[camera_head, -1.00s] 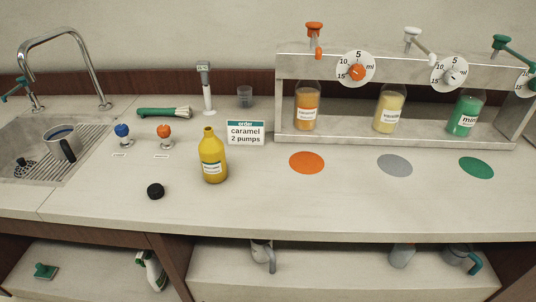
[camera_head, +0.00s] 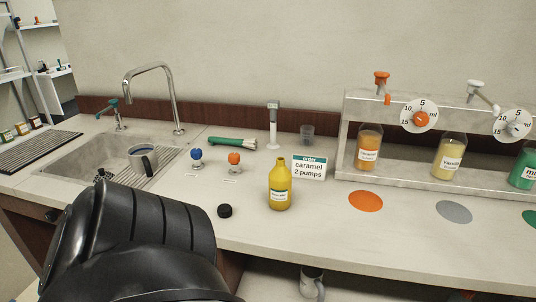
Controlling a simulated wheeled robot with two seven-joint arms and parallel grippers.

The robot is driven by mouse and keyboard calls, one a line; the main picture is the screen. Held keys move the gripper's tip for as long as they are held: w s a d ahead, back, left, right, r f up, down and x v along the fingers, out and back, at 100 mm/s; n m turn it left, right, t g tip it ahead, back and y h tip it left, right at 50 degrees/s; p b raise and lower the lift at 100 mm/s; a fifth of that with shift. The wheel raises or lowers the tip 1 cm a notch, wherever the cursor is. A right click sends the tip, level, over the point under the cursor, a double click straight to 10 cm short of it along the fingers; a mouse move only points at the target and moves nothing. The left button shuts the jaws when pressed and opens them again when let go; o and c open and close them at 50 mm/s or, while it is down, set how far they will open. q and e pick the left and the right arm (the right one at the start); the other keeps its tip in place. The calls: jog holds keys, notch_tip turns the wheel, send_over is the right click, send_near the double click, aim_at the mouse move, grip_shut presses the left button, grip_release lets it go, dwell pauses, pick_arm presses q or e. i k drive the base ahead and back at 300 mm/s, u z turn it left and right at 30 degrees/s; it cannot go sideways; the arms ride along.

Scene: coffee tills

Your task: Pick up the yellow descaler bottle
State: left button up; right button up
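The yellow descaler bottle (camera_head: 280,188) stands upright and uncapped on the counter, left of the orange disc, with a white and green label on its front. A black cap (camera_head: 225,211) lies on the counter to its left. A large black part of my own arm fills the lower left of the view, apart from the bottle.
An order card (camera_head: 309,168) stands close behind the bottle, to its right. Blue (camera_head: 197,156) and orange (camera_head: 234,160) knobs stand behind left. A syrup rack (camera_head: 400,183) stands at right.

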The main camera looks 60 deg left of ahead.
aim_at(280, 176)
jog(key=k, duration=0.85)
jog(key=u, duration=2.15)
jog(key=i, duration=0.4)
jog(key=z, duration=0.05)
